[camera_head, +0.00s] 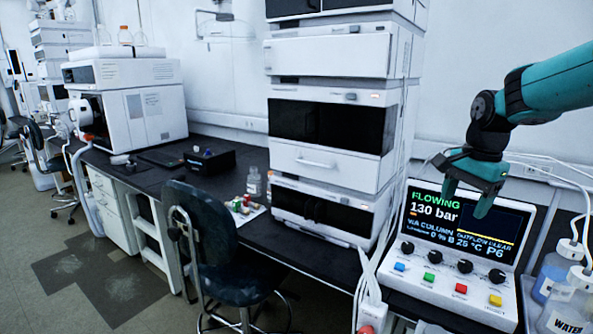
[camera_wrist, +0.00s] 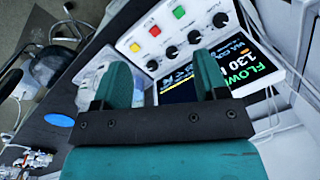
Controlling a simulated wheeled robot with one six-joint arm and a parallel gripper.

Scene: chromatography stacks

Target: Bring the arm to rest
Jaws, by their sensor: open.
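My gripper (camera_head: 463,203) hangs at the right of the head view, at the end of my teal arm. Its two teal fingers point down and are apart, with nothing between them. It is in front of the screen of the control panel (camera_head: 428,280), and its fingers hide part of that screen. In the wrist view my gripper (camera_wrist: 161,72) shows both fingers spread and empty, with the control panel (camera_wrist: 183,42) beyond them. The screen reads "FLOWING" and "130 bar".
A tall instrument stack (camera_head: 330,165) stands left of the panel. Bottles (camera_head: 565,310) with tubing stand at the right edge. A dark chair (camera_head: 215,245) is before the black bench (camera_head: 300,252). A white instrument (camera_head: 140,115) stands at the far left. Floor (camera_head: 50,300) is open at lower left.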

